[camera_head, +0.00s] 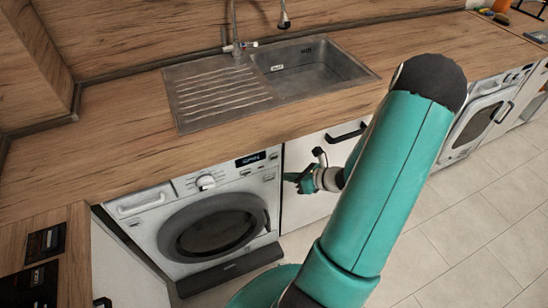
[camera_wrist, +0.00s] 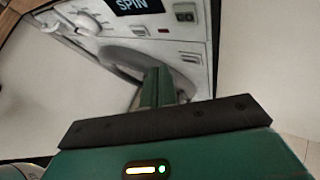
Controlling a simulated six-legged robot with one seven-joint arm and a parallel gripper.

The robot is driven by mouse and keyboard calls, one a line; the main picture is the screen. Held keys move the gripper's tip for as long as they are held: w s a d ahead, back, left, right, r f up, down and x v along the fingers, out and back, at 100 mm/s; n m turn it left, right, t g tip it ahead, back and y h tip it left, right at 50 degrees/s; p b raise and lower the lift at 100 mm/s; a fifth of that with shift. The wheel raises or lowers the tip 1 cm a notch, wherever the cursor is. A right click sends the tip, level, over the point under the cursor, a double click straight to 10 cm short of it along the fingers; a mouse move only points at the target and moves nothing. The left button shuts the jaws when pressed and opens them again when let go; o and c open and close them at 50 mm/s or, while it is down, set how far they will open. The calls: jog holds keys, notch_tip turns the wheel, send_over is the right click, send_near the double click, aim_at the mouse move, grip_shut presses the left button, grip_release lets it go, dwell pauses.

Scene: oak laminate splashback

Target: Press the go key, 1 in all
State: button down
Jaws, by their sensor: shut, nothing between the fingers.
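The white washing machine (camera_head: 140,228) stands under the counter, with a dial (camera_head: 205,182) and a dark display (camera_head: 250,159) on its panel. In the wrist view the display (camera_wrist: 138,4) reads "SPIN". A dark key (camera_wrist: 185,12) is to its right, with a second small key (camera_wrist: 184,57) below; I cannot read which is the go key. A small red mark (camera_wrist: 163,30) lies left of them. My gripper (camera_head: 289,177) is shut and empty, just right of the panel's right end. In the wrist view its green fingers (camera_wrist: 158,72) point at the panel, below the keys; contact cannot be told.
The wooden counter (camera_head: 110,160) with a steel sink (camera_head: 215,95) runs above the machine. A white cupboard door with a black handle (camera_head: 346,132) is right of it. A second appliance (camera_head: 480,120) stands further right. Tiled floor (camera_head: 470,230) is clear in front.

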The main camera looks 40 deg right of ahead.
aim_at(271, 161)
jog(key=shift+w+d, duration=0.25)
jog(key=shift+w, duration=0.7)
jog(key=shift+w+d, duration=0.25)
jog(key=shift+w, duration=0.7)
jog(key=shift+w+d, duration=0.25)
jog(key=shift+w, duration=0.7)
jog(key=shift+w+d, duration=0.15)
jog(key=shift+w, duration=0.25)
jog(key=shift+w+d, duration=0.1)
jog(key=shift+w, duration=0.25)
dwell(0.3)
jog(key=shift+s+a, duration=0.25)
jog(key=shift+s, duration=0.5)
jog(key=s, duration=0.2)
jog(key=s+a, duration=0.1)
jog(key=s, duration=0.1)
jog(key=shift+s+a, duration=0.2)
jog(key=shift+s, duration=0.2)
